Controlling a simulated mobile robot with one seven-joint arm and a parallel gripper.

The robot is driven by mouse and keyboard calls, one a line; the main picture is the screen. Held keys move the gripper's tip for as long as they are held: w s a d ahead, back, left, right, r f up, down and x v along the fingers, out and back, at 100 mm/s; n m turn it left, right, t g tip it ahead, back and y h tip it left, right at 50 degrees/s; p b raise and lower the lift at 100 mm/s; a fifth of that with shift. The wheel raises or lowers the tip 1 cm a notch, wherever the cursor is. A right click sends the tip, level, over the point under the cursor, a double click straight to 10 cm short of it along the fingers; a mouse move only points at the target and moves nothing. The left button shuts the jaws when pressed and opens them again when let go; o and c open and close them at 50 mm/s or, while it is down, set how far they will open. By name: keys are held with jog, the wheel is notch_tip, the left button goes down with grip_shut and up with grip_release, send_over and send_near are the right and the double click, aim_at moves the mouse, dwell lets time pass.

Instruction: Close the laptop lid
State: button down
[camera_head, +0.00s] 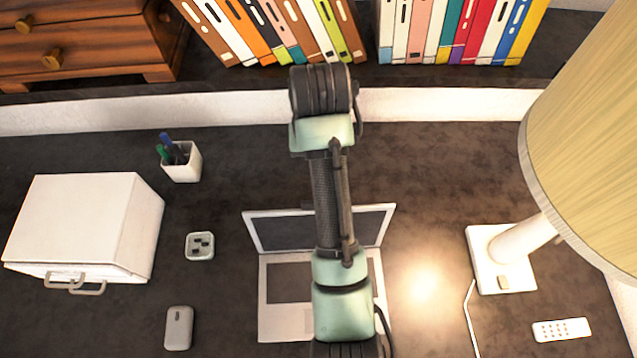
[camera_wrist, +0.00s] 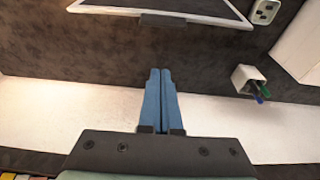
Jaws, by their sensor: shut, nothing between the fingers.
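The laptop stands open on the dark desk in the head view, with its lid (camera_head: 284,232) raised at the back and its silver base (camera_head: 273,325) toward the front. My arm covers the middle of both. In the wrist view the lid (camera_wrist: 200,6) shows at the top edge, with a small grey tab on its rim. My gripper (camera_wrist: 160,72) has blue fingers pressed together, empty. They appear apart from the lid, over the desk and wall side behind it. The gripper is hidden by my arm in the head view.
A lamp (camera_head: 499,258) and remote (camera_head: 561,330) stand right. A white box (camera_head: 75,220), pen cup (camera_head: 182,163), socket block (camera_head: 200,246) and grey mouse-like item (camera_head: 178,328) are left. Binders (camera_head: 455,30) and a wooden drawer unit (camera_head: 85,40) line the back shelf.

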notch_tip(320, 180, down, 7)
jog(key=s+p, duration=0.2)
jog(key=p, duration=0.2)
jog(key=shift+s, duration=0.15)
dwell(0.5)
